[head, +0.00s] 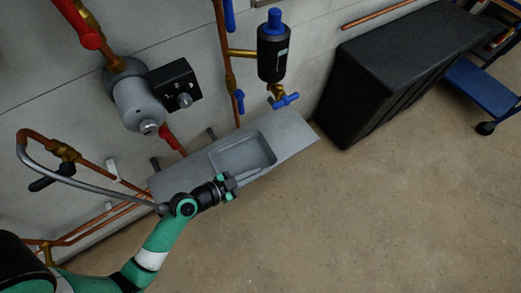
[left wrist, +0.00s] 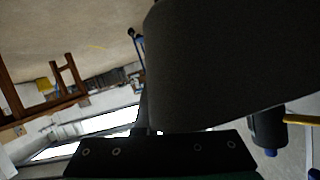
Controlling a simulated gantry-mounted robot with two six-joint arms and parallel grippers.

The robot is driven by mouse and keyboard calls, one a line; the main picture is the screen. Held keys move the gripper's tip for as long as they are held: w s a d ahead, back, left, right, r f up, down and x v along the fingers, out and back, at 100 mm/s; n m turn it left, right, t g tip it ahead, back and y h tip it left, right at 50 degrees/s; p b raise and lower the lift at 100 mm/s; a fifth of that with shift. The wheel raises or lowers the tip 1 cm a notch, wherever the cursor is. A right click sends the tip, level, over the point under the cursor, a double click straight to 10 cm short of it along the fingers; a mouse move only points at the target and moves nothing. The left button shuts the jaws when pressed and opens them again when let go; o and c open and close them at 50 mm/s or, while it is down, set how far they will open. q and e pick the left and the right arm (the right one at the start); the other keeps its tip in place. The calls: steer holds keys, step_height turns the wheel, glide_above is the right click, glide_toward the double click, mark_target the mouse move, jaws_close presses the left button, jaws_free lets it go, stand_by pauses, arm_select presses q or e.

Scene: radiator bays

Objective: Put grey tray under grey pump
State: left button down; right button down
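The grey tray (head: 268,145) is a shallow rectangle with rounded corners in the head view. It lies on or just above a long grey shelf, and I cannot tell which. The grey pump (head: 138,103) is on the wall up and left of it, beside a black box. My left gripper (head: 232,184) is at the tray's near edge, and its finger gap is too small to judge. In the left wrist view a large dark surface with a rounded corner (left wrist: 225,65) fills the upper right, close to the camera. My right gripper is not in view.
The grey shelf (head: 295,137) runs along the wall below the pipes. A black pump with a blue cap (head: 273,55) hangs above its right part, with a blue valve handle (head: 285,101) under it. A black chest (head: 390,72) stands right. The floor in front is clear.

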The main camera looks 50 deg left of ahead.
arm_select(q)
steer(key=shift+s+d+r, duration=0.1)
steer(key=shift+s+r, duration=0.1)
steer(key=shift+s, duration=0.1)
